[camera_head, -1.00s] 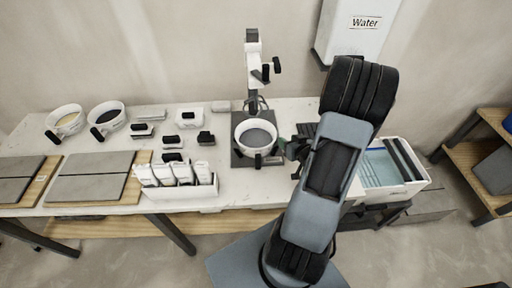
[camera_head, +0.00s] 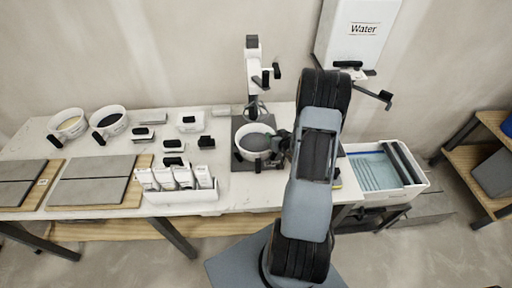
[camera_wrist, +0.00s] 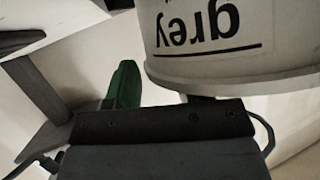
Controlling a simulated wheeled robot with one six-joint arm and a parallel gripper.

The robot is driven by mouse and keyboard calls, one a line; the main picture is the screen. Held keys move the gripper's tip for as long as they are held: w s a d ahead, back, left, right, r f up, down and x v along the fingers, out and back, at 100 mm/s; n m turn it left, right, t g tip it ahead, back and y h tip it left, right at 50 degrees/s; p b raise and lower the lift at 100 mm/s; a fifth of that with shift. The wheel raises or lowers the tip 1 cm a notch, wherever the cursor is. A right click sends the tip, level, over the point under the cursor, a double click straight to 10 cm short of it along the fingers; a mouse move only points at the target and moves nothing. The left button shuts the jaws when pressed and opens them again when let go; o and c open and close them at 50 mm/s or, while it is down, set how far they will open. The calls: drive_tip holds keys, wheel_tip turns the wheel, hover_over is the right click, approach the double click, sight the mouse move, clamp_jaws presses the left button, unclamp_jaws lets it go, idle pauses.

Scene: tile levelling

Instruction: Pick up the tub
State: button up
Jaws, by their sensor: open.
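A white tub (camera_head: 243,131) with grey contents and a black handle stands on the dark base plate under the mixer stand. In the wrist view the tub (camera_wrist: 205,65) fills the upper right, with the word "grey" upside down on its wall. My gripper (camera_head: 281,144) is at the tub's right side, open, with nothing seen held. One green finger (camera_wrist: 124,84) shows left of the tub in the wrist view; the other finger is hidden. I cannot tell whether the gripper touches the tub.
The mixer stand (camera_head: 253,78) rises behind the tub. A white box of packets (camera_head: 180,196) is front left. A water tray (camera_head: 375,172) is right; the water dispenser (camera_head: 352,35) hangs behind.

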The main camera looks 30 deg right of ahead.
drive_tip(key=shift+w, duration=0.1)
drive_tip(key=shift+f, duration=0.15)
clamp_jaws()
idle(1.3)
